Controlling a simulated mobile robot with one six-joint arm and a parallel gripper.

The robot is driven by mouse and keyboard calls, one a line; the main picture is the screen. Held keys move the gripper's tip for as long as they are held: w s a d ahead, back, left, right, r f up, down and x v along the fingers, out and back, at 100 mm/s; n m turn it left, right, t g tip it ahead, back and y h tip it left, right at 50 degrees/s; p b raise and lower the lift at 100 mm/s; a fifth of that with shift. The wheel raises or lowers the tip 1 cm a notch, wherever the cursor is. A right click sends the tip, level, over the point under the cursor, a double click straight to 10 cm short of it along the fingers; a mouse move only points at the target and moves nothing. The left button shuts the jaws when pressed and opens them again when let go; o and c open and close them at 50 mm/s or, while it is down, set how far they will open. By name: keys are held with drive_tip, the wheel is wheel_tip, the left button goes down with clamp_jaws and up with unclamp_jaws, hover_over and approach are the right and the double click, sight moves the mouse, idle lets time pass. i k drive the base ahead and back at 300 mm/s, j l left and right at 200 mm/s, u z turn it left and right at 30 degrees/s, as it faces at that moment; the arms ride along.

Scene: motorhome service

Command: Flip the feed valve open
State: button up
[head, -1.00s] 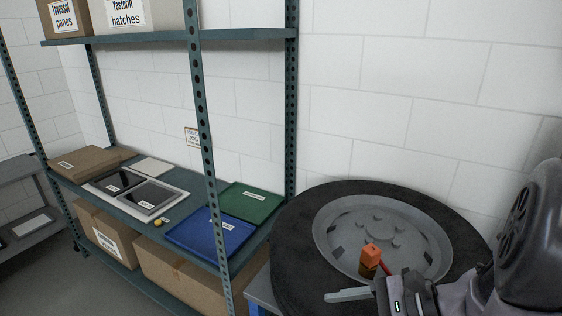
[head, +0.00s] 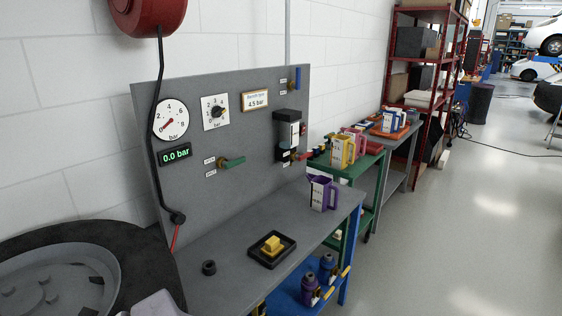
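A grey upright panel (head: 235,105) stands behind the bench and carries several fittings. A green lever handle (head: 233,163) sticks out sideways at mid height, with small labels to its left. A blue lever handle (head: 298,78) stands upright at the top right. A red lever handle (head: 304,156) sits low at the right edge, below a black and clear unit (head: 288,129). The labels are too small to read, so I cannot tell which lever is the feed valve. My gripper is out of view; only a pale bit of my arm shows at the bottom left.
A round gauge (head: 171,120) points near zero; the display (head: 175,154) reads 0.0 bar. The bench (head: 215,250) holds a black tray (head: 256,254) with a yellow block, a purple jug (head: 322,193) and a dark ring (head: 209,268). A tyre (head: 100,235) is at left. Open floor lies right.

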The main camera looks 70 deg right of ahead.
sight(227, 166)
drive_tip(key=z, duration=1.8)
drive_tip(key=i+l, duration=0.2)
drive_tip(key=i, duration=0.25)
drive_tip(key=i+l+u, duration=0.15)
drive_tip(key=i, duration=0.3)
